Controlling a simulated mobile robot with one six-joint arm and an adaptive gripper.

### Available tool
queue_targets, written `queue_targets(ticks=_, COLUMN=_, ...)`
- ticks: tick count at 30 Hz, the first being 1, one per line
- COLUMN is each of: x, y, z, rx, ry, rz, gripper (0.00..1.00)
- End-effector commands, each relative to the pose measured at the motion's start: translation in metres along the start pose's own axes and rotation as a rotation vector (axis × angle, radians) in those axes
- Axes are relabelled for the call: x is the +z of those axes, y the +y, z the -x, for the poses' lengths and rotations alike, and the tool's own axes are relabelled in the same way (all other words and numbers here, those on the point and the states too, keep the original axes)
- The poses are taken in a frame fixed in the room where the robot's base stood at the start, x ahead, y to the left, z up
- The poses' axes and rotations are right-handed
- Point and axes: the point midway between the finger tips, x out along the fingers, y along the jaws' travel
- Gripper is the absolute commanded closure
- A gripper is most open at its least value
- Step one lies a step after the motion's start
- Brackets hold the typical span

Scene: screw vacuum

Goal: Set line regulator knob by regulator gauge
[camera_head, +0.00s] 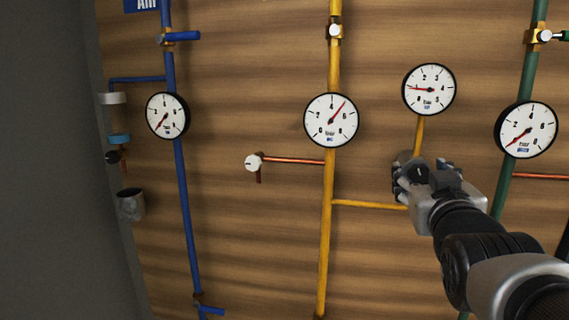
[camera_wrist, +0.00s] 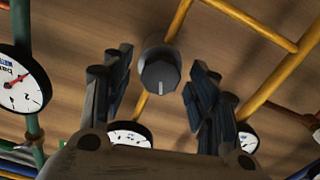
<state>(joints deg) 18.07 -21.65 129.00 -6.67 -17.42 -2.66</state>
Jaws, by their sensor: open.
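The line regulator knob (camera_wrist: 160,72) is dark grey and round with a white mark pointing down in the wrist view. It shows between the two spread fingers of my gripper (camera_head: 424,172), with a gap on each side. In the head view my gripper covers most of the regulator; a grey part of its body (camera_head: 403,158) shows behind the fingers. The regulator gauge (camera_head: 429,89) stands above it on a short yellow pipe. Its red needle points left, seemingly near 1. My gripper is open and holds nothing.
A yellow line gauge (camera_head: 331,120) has its needle pointing up right, between 4 and 6. A green pipe with a gauge (camera_head: 525,130) runs just right of my gripper. A yellow branch pipe (camera_head: 370,205) passes to its left. A blue pipe (camera_head: 181,190) is far left.

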Motion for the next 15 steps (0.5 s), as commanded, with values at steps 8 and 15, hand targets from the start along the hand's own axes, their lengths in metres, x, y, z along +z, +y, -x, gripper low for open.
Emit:
queue_targets(ticks=8, x=-0.0001, y=-0.0001, z=0.0000, rx=0.000, ry=0.000, rz=0.000, gripper=0.54)
queue_targets(ticks=15, x=-0.0002, y=-0.0001, z=0.0000, rx=0.000, ry=0.001, rz=0.000, gripper=0.70)
